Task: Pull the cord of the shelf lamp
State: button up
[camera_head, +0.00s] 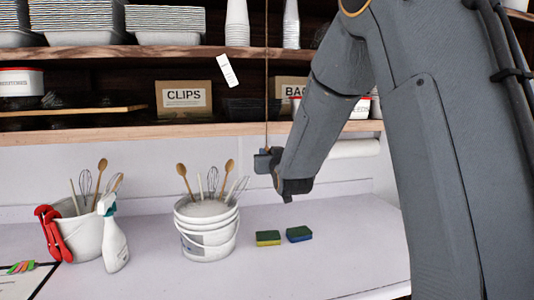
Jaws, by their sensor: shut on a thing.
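The cord (266,80) is a thin brown line that hangs straight down from the top of the view, in front of the shelves. Its lower end meets my gripper (264,158), which is shut on it just below the lower shelf edge. The cord's end is hidden at the gripper. The lamp itself is not in view.
A white bucket of utensils (207,240) stands below and left of my gripper. A second bucket (85,235), a spray bottle (114,245) and two sponges (268,238) (299,233) are on the counter (330,260). Shelf edges (140,131) lie close behind the cord.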

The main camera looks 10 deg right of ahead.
jog(key=shift+f, duration=0.3)
jog(key=shift+r, duration=0.55)
jog(key=o, duration=1.1)
